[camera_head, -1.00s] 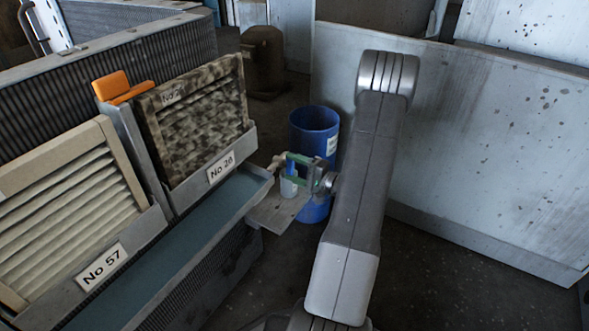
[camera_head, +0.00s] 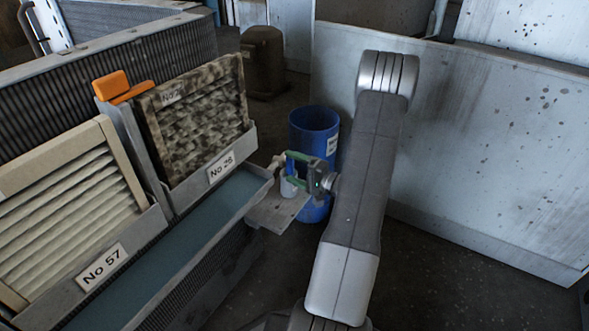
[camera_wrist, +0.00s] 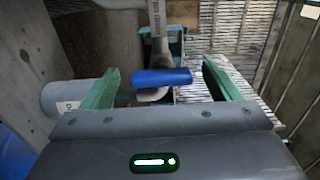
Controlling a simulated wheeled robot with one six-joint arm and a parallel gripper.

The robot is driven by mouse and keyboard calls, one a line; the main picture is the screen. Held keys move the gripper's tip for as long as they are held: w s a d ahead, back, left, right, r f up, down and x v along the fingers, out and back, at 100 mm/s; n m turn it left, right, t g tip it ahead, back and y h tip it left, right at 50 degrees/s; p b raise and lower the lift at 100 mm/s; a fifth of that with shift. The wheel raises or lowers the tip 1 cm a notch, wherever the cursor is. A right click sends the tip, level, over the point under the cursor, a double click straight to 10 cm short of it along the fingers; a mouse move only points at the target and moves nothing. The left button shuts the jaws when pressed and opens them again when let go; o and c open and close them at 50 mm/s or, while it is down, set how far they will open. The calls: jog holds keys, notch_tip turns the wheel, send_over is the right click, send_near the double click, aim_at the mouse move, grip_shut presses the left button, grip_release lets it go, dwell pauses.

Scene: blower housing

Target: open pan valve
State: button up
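The pan (camera_head: 150,262) is a long teal trough below the filters in the head view. At its near-barrel end is the valve, with a blue handle (camera_wrist: 162,77) that lies crosswise in the wrist view. The handle also shows in the head view (camera_head: 290,165). My gripper (camera_wrist: 160,68) is open, with one green finger on each side of the handle and visible gaps at both ends. It also shows in the head view (camera_head: 288,168). A metal pipe (camera_wrist: 158,35) runs behind the handle. My gripper body hides the lower part of the wrist view.
A blue barrel (camera_head: 314,128) stands just behind my gripper. A grey plate (camera_head: 278,211) juts out below the valve. Filters No 57 (camera_head: 65,200) and No 26 (camera_head: 195,125) stand left of the pan. A large pale panel (camera_head: 470,150) bounds the right.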

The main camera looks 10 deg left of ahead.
jog(key=p+v, duration=0.3)
jog(key=v, duration=1)
jog(key=shift+d+p, duration=0.3)
jog(key=shift+d, duration=0.1)
jog(key=b+x, duration=0.3)
jog(key=x, duration=1.1)
jog(key=shift+s+b, duration=0.1)
jog(key=shift+b, duration=0.25)
jog(key=shift+d, duration=0.15)
